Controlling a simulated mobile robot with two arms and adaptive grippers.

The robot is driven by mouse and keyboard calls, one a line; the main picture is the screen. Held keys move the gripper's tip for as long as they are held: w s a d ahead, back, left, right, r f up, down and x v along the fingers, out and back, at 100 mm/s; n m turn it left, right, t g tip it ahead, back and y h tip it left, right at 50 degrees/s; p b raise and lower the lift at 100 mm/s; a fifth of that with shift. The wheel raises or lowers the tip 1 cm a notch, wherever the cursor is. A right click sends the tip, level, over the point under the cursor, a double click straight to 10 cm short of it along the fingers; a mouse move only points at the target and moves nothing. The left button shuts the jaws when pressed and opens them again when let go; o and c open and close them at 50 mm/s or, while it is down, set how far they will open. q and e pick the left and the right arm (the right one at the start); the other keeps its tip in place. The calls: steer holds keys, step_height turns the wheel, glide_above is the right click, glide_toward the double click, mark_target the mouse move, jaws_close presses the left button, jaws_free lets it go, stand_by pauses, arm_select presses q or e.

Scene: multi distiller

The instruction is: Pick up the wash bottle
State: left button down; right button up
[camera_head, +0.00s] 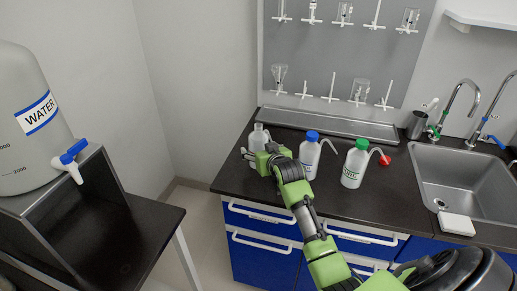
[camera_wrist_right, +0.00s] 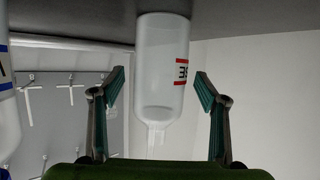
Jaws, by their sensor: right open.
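Several white bottles stand on the dark counter. The leftmost bottle (camera_head: 258,138) is partly hidden by my right gripper (camera_head: 258,157). In the right wrist view, upside down, this translucent bottle (camera_wrist_right: 162,65) has a red-edged label and a narrow, bare neck. The open right fingers (camera_wrist_right: 160,88) show on either side of it with gaps; I cannot tell how deep it sits between them. To its right stand a wash bottle with a blue cap and bent spout (camera_head: 309,157) and a wash bottle with a green cap (camera_head: 354,166). My left gripper is not in view.
A red round piece (camera_head: 385,160) lies beside the green-capped bottle. A steel sink (camera_head: 470,170) with taps is at the right. A pegboard with glassware (camera_head: 335,60) hangs behind. A large water tank (camera_head: 28,120) stands at the left.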

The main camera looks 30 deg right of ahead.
steer(key=c, duration=0.9)
steer(key=shift+r, duration=0.15)
steer(key=shift+r, duration=0.1)
